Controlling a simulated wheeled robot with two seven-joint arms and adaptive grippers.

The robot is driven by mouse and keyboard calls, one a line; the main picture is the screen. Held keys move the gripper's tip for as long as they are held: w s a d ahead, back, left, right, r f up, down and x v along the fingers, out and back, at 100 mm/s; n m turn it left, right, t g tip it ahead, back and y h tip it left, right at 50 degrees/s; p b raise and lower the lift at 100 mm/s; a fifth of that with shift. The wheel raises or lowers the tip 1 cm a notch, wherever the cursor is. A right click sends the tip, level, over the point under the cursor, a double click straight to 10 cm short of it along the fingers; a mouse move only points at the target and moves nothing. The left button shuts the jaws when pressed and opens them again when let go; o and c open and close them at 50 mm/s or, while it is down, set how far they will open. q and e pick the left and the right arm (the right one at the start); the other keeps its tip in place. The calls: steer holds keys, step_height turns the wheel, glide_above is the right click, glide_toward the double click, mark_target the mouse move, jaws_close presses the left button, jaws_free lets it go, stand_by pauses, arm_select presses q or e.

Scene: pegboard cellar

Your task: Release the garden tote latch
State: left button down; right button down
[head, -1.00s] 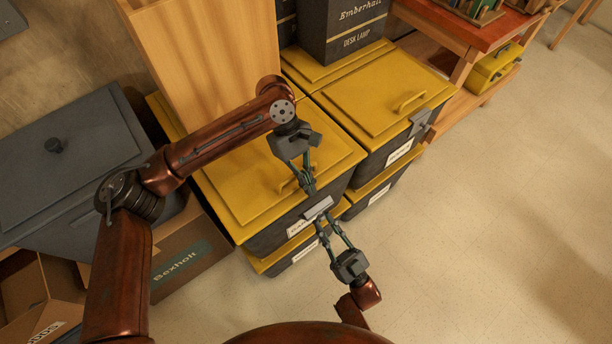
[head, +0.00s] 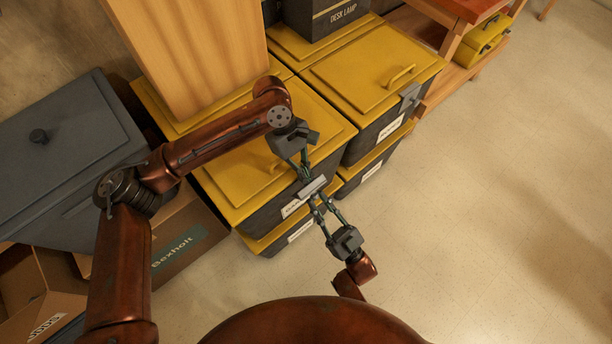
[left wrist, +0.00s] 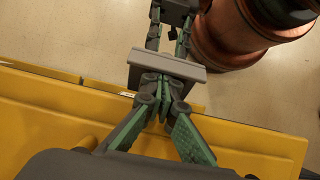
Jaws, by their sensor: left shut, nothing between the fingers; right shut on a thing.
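The yellow-lidded dark tote (head: 262,218) stands at the front of the group, its white label partly covered and too small to read. A grey latch plate (head: 312,187) is at the upper part of its front, by the lid edge; it also shows in the left wrist view (left wrist: 168,66). My right gripper (head: 317,200) is shut on the latch plate from the front side. My left gripper (head: 305,178) is shut and empty, its tips close against the plate from the lid side. In the left wrist view its fingers (left wrist: 162,88) meet just below the plate.
A similar yellow-lidded tote (head: 368,85) with its own grey latch stands behind right, a lamp box (head: 328,22) beyond. A tall wooden block (head: 190,60) stands on the totes. A grey bin (head: 60,150) and cardboard boxes (head: 178,250) are left. Floor at right is clear.

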arm_select(q)
steer(key=shift+s+d+f, duration=0.25)
steer(key=shift+s+f, duration=0.05)
steer(key=shift+s, duration=0.15)
arm_select(e)
steer(key=shift+w+a+r, duration=0.1)
steer(key=c, duration=2.1)
jaws_free()
arm_select(q)
steer(key=shift+w+r, duration=0.1)
arm_select(e)
steer(key=o, duration=0.3)
steer(key=shift+o, duration=0.2)
